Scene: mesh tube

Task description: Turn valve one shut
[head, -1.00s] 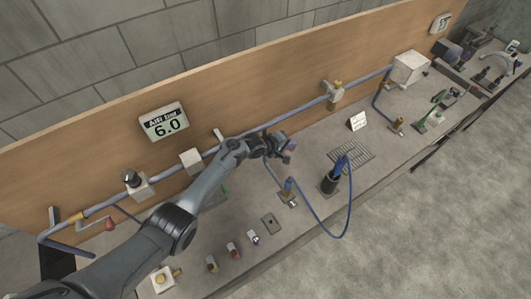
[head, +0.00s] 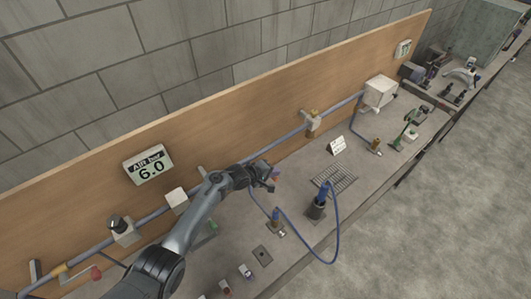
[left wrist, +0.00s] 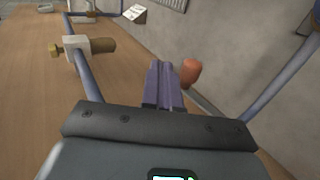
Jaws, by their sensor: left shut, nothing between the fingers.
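My left gripper (head: 268,177) is in front of the wooden back panel, close to the grey-blue pipe. In the left wrist view its two purple fingers (left wrist: 163,88) are shut together with nothing between them. An orange-red knob (left wrist: 190,72) stands just right of the fingertips, apart from them in the picture; contact cannot be told. Its reddish end shows by the gripper in the head view (head: 276,172). The arm hides what it is mounted on. No label shows which valve is valve one. My right gripper is not in view.
A brass-ended valve block (head: 312,120) sits on the pipe to the right and another red-handled valve (head: 94,272) at far left. A display (head: 148,165) reads 6.0. A blue hose (head: 338,235) loops over the bench from a black holder (head: 316,209). A metal grate (head: 335,180) lies behind.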

